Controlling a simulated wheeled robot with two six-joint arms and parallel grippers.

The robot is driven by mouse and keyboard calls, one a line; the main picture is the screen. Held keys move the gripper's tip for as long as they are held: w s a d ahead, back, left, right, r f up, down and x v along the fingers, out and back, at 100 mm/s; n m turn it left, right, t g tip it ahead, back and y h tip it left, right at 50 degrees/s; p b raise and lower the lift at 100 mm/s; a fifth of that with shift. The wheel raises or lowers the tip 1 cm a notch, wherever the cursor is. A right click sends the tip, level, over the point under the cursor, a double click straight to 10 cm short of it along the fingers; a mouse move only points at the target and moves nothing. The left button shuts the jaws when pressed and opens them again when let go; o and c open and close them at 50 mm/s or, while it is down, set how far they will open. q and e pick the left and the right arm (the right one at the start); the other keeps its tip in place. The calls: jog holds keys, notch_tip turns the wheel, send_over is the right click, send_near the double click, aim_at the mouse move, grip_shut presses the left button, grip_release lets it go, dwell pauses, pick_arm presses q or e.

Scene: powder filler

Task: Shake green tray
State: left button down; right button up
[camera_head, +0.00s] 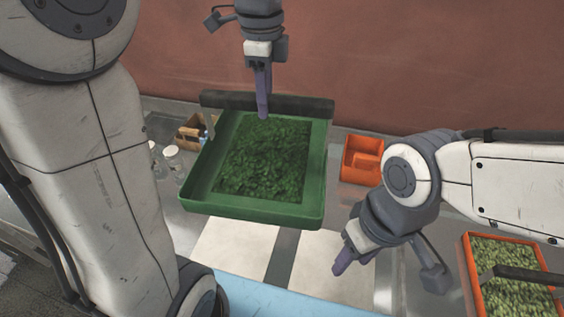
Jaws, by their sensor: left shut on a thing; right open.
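The green tray (200,203), filled with a layer of green leafy bits (262,160), is near the middle of the view, raised above the work surface and seen from above. My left gripper (263,112) points down at the middle of the tray's far edge, by a dark bar (312,105), and is shut on the tray there. The exact contact is partly hidden by the fingers. My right gripper (341,267) is open and empty, to the lower right of the tray and apart from it.
An orange bin (361,160) stands right of the tray. An orange tray of green bits (511,283) is at the lower right. Small bottles (172,158) and a brown box (190,132) are behind the tray's left side. Pale panels (235,248) lie bare below the tray.

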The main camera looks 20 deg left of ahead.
aim_at(282, 99)
pick_arm(q)
jog(key=shift+a, duration=0.8)
jog(key=shift+d, duration=2.55)
jog(key=shift+a, duration=0.1)
